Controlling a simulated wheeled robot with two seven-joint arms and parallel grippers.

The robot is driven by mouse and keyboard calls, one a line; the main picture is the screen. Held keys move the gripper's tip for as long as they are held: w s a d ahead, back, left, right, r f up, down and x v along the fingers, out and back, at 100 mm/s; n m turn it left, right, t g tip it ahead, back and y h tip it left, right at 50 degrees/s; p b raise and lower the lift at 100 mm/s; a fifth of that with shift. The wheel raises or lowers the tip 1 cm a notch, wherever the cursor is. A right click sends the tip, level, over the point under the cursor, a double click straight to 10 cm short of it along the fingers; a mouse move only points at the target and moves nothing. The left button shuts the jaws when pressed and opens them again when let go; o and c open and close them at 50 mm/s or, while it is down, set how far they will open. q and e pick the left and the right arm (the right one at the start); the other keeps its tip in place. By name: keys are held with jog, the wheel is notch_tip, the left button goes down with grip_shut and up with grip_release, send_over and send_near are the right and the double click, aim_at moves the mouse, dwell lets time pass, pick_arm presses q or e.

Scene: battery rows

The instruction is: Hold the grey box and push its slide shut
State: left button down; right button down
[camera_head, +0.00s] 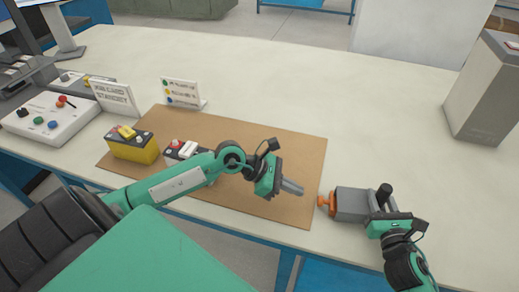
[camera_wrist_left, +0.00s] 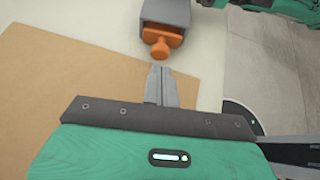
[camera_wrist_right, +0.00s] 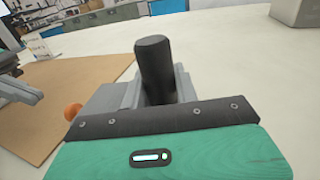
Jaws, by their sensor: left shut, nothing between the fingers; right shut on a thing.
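The grey box (camera_head: 352,206) rests at the table's front right, beside the brown mat. Its orange slide (camera_head: 326,201) sticks out of the left end; the knob and part of the slide show in the left wrist view (camera_wrist_left: 160,47). My right gripper (camera_head: 380,203) is shut on the box's upright black handle (camera_wrist_right: 153,68). My left gripper (camera_head: 297,189) is shut and empty over the mat's right edge. In the left wrist view its fingertips (camera_wrist_left: 161,70) point at the orange knob, with a small gap between them.
Two batteries, one yellow and black (camera_head: 133,150) and one partly hidden by my left arm (camera_head: 180,149), stand on the brown mat (camera_head: 250,140). Two signs (camera_head: 181,93) and a button panel (camera_head: 50,118) stand at left. A tall grey container (camera_head: 487,85) is at right. The table behind the box is clear.

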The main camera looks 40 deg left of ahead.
pick_arm(q)
jog(key=v, duration=1.4)
pick_arm(e)
jog(key=shift+w+d, duration=0.1)
jog(key=shift+d, duration=0.1)
pick_arm(q)
jog(key=shift+a, duration=0.1)
pick_arm(e)
jog(key=c, duration=1)
grip_release()
jog(key=shift+o, duration=0.2)
jog(key=v, duration=1.2)
